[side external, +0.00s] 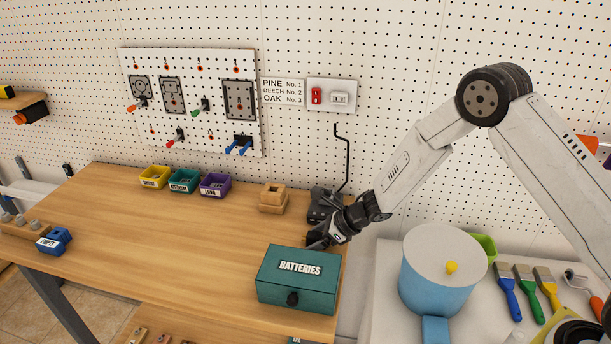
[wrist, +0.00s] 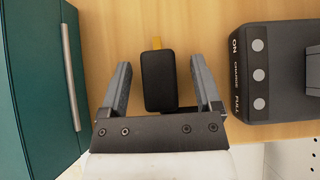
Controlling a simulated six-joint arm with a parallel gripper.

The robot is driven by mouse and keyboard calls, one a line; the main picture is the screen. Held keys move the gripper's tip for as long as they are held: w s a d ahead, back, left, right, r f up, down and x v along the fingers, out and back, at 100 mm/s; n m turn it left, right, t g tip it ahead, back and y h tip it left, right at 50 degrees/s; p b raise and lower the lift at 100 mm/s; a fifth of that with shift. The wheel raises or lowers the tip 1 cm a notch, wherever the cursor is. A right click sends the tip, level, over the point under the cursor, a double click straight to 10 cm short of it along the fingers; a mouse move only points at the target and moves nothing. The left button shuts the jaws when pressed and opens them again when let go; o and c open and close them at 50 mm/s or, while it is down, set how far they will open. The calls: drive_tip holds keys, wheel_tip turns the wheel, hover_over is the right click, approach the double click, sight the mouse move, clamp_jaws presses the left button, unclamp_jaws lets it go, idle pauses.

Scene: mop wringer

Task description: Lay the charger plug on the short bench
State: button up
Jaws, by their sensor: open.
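A small black block with a yellow-orange tab (wrist: 159,80) lies on the wooden bench (wrist: 100,30); it may be the charger plug. My gripper (wrist: 159,66) is open, with one finger on each side of the block and a gap visible on both sides. In the side view my gripper (side external: 318,240) is low over the right end of the wooden bench (side external: 150,235), and the block cannot be made out there. A pale worktop (side external: 385,270) stands to the right; I cannot tell which surface is the short bench.
A dark charger unit labelled ON, CHARGE, FULL (wrist: 275,75) stands right of the block. The green BATTERIES box (side external: 297,285) is close by; its side shows in the wrist view (wrist: 35,80). A blue bucket (side external: 437,275) and brushes crowd the pale worktop. The wooden bench's middle is clear.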

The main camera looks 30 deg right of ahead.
drive_tip(key=shift+r, duration=0.1)
drive_tip(key=shift+v, duration=3.85)
drive_tip(key=m, duration=0.2)
drive_tip(key=d+r+m+h, duration=0.1)
drive_tip(key=shift+r+m+t, duration=0.1)
drive_tip(key=shift+m+t, duration=0.2)
drive_tip(key=shift+m, duration=0.1)
drive_tip(key=s+d+r+m+h, duration=0.2)
drive_tip(key=s+d+m+h, duration=0.15)
drive_tip(key=m, duration=0.75)
drive_tip(key=s+d+r+m+h, duration=0.2)
drive_tip(key=s+r+m, duration=0.15)
drive_tip(key=m, duration=0.65)
drive_tip(key=s+m+g, duration=0.4)
drive_tip(key=s+m, duration=0.9)
drive_tip(key=m, duration=0.7)
drive_tip(key=shift+s+r+g, duration=0.3)
drive_tip(key=shift+s, duration=0.1)
